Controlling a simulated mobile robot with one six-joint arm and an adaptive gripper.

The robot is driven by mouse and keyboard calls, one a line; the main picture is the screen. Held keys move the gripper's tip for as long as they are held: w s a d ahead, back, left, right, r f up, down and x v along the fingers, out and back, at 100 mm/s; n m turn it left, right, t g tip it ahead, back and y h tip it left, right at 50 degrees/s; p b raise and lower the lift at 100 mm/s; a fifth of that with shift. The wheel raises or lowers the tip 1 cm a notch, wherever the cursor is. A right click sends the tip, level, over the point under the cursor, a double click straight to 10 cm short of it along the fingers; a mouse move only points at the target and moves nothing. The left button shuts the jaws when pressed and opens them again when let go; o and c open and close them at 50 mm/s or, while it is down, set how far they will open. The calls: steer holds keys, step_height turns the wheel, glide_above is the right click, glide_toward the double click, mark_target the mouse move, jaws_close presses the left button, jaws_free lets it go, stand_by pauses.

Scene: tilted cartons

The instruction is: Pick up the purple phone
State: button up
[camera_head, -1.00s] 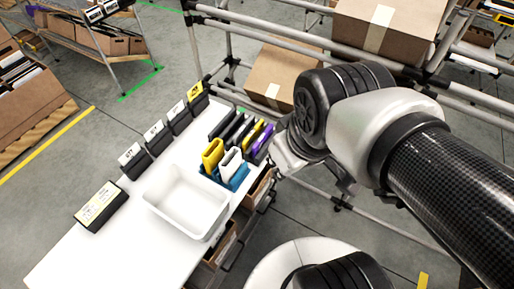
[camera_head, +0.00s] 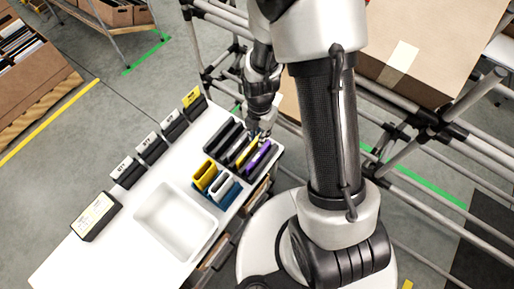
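The purple phone (camera_head: 258,154) stands on edge at the right end of a row in a dark rack at the table's far right corner. A thin yellow phone (camera_head: 246,152) and dark phones (camera_head: 222,135) stand to its left in the same row. My gripper (camera_head: 263,133) points down just above the far end of the purple phone. Its fingers are small and dark here, so I cannot tell whether they are open or touch the phone.
A blue holder (camera_head: 228,198) with a yellow and a white item stands in front of the rack. An empty white bin (camera_head: 152,207) sits nearer. Labelled black stands (camera_head: 152,148) line the table's left edge. Metal rails (camera_head: 415,175) and a carton (camera_head: 440,45) stand right.

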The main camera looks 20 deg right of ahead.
steer(key=b, duration=0.3)
glide_toward(257, 156)
steer(key=f, duration=0.5)
steer(key=shift+w+d, duration=0.1)
steer(key=shift+d, duration=0.3)
steer(key=f, duration=0.1)
steer(key=f+b, duration=0.1)
steer(key=f, duration=0.1)
steer(key=f+b, duration=0.1)
steer(key=shift+s+a+f, duration=0.2)
steer(key=shift+a+f, duration=0.1)
steer(key=shift+a, duration=0.1)
steer(key=shift+f, duration=0.4)
steer(key=shift+r, duration=0.1)
jaws_close()
